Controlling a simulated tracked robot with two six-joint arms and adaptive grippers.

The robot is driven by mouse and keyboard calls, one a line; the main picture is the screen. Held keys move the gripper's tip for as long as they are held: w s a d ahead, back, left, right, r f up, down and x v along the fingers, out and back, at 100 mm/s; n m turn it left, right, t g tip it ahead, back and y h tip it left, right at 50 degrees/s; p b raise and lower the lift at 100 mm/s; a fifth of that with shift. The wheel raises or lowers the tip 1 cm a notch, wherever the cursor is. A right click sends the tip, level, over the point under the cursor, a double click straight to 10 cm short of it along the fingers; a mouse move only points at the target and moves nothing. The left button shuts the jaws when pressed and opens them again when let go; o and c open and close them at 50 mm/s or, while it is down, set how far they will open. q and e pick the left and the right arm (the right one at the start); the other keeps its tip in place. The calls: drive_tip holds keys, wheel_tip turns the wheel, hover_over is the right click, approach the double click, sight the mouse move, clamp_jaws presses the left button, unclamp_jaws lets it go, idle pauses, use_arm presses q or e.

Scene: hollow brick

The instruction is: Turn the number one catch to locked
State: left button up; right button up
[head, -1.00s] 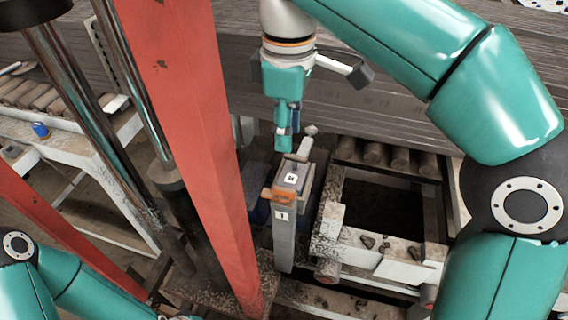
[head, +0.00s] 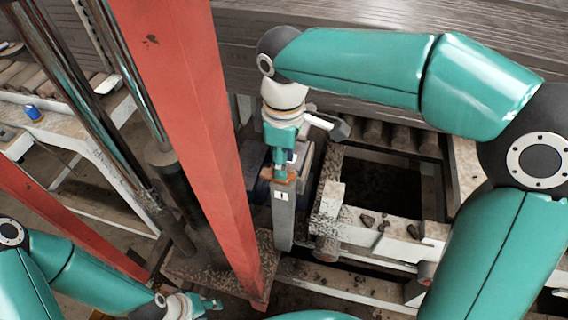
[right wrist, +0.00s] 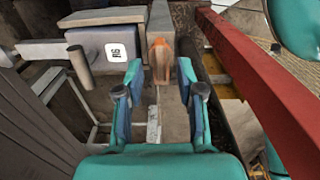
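The orange catch (head: 283,176) sits at the top of a grey post that bears a label with a "1" (head: 281,196). In the right wrist view the catch (right wrist: 160,60) stands upright, between and just beyond my fingertips. My right gripper (right wrist: 160,75) is open and empty, its two fingers apart on either side of the catch's line; I see no contact. In the head view my right gripper (head: 281,166) is directly above the catch and partly hides it. My left gripper (head: 208,304) is low at the left, far from the catch; its opening is unclear.
In the right wrist view a grey lever (right wrist: 80,65) and a labelled block (right wrist: 112,50) stand left of the catch. A red beam (head: 185,130) rises close on the left. A white frame with rubble (head: 375,235) lies to the right.

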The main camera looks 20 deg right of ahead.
drive_tip(key=shift+f, duration=1.2)
clamp_jaws()
